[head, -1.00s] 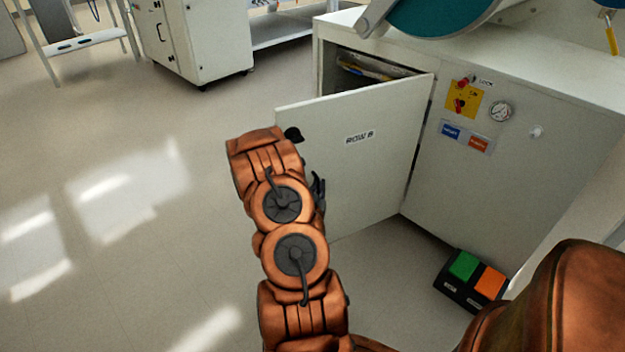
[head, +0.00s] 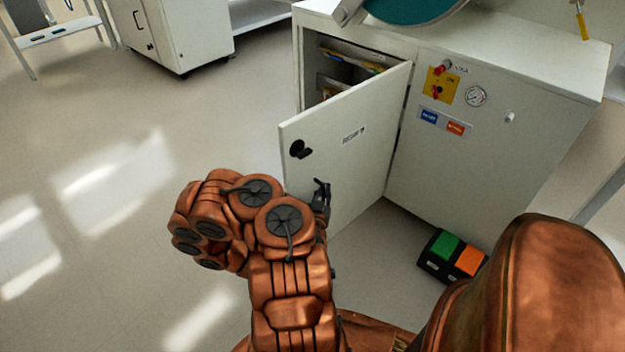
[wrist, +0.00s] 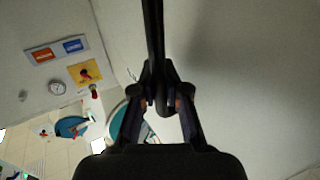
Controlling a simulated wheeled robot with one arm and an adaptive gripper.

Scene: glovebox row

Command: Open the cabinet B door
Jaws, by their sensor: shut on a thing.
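The cabinet B door (head: 350,165) stands partly open in the head view, swung out from its right side. Its face carries a label and a black handle (head: 300,149) near the free edge. My gripper (head: 320,192) is in front of the door's face, lower and to the right of that handle and apart from it. In the wrist view my gripper (wrist: 160,98) is shut on a slim dark bar (wrist: 152,30) that runs up between the fingers; I cannot tell what it belongs to. The pale door face (wrist: 250,80) fills the right side there. My arm hides the door's lower left.
The cabinet front (head: 480,150) right of the door has a yellow switch plate (head: 441,88) and a gauge (head: 476,96). A pedal box (head: 452,257) with green and orange pads lies on the floor below. The floor (head: 110,240) at left is clear.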

